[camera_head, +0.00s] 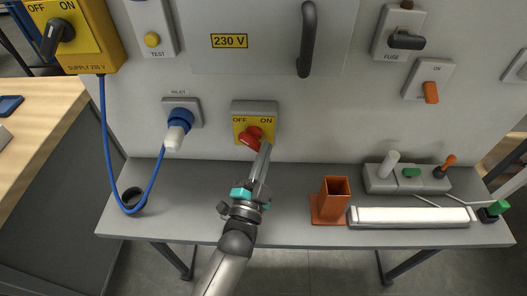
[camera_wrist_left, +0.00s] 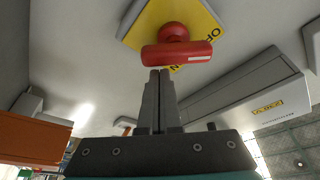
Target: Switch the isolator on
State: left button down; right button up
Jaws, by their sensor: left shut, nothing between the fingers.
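The isolator is a yellow plate (camera_head: 240,124) marked OFF and ON on a grey box, with a red rotary handle (camera_head: 250,136). The handle lies slanted across the plate's lower middle. In the left wrist view the red handle (camera_wrist_left: 178,53) fills the top centre, in front of the yellow plate (camera_wrist_left: 205,18). My left gripper (camera_head: 265,146) is shut and empty, its tips just below and right of the handle, under the ON side. In the left wrist view the gripper tips (camera_wrist_left: 159,72) are close to the handle's near edge; I cannot tell if they touch. My right gripper is not in view.
A blue plug (camera_head: 180,120) with a cable sits in the inlet left of the isolator. An orange square holder (camera_head: 335,190) and a white tube (camera_head: 410,216) are on the grey shelf (camera_head: 285,225) to the right. A black-knobbed supply switch (camera_head: 85,45) is at upper left.

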pick_arm(q)
jog(key=shift+m, duration=0.3)
jog(key=shift+f+m+g+h+p, duration=0.1)
jog(key=shift+m+g+h+p, duration=0.25)
jog(key=shift+m, duration=0.25)
jog(key=shift+m, duration=0.6)
jog(key=shift+a+f+m+g+p, duration=0.1)
jog(key=shift+f+m+g+p, duration=0.05)
jog(key=shift+m+g+p, duration=0.15)
